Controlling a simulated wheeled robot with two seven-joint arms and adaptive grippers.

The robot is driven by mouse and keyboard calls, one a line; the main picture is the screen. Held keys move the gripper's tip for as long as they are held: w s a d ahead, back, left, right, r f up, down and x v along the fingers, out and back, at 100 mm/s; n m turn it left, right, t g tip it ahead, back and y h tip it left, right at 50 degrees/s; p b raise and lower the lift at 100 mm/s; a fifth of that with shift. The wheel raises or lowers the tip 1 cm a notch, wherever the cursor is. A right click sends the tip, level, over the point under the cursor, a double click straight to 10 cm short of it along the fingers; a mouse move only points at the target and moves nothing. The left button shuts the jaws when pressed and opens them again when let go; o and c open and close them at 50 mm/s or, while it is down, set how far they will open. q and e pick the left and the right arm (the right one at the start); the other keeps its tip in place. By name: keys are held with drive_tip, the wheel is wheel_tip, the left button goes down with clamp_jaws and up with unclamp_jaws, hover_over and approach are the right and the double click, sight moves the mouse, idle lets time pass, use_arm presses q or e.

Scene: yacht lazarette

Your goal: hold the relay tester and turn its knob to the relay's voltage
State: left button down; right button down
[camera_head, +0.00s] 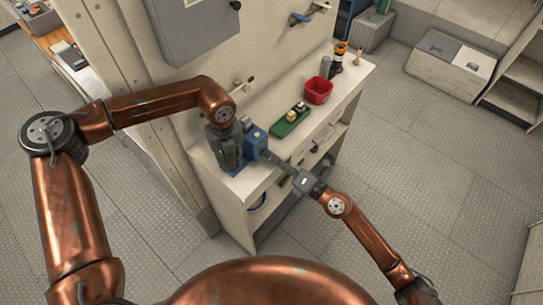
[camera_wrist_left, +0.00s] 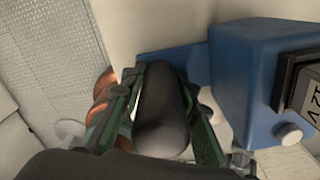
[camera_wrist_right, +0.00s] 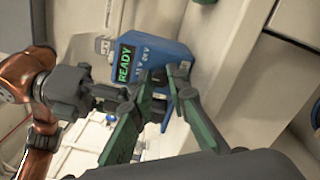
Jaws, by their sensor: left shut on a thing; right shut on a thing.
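The blue relay tester (camera_head: 256,140) stands on the near end of the bench. In the left wrist view its blue body (camera_wrist_left: 240,75) shows with a dark block (camera_wrist_left: 300,85) on one face, whose label seems to read 12V. My left gripper (camera_head: 230,152) is shut around the dark rounded handle (camera_wrist_left: 162,115) beside the body. In the right wrist view the tester (camera_wrist_right: 152,50) has a green READY display (camera_wrist_right: 124,64) and voltage marks. My right gripper (camera_wrist_right: 165,90) is shut at the knob on that face; the fingers mostly hide the knob and its pointer.
Behind the tester, a green tray (camera_head: 291,122) holds small yellowish and dark blocks. A red bin (camera_head: 318,91), a grey cylinder (camera_head: 325,66) and an orange-topped item (camera_head: 339,50) stand further along the bench (camera_head: 345,92). A wall with a grey cabinet (camera_head: 190,25) rises on the left.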

drive_tip(key=c, duration=1.8)
unclamp_jaws()
drive_tip(key=shift+c, duration=0.2)
drive_tip(key=v, duration=1.2)
use_arm(q)
drive_tip(key=c, duration=1.4)
unclamp_jaws()
drive_tip(key=shift+c, duration=0.2)
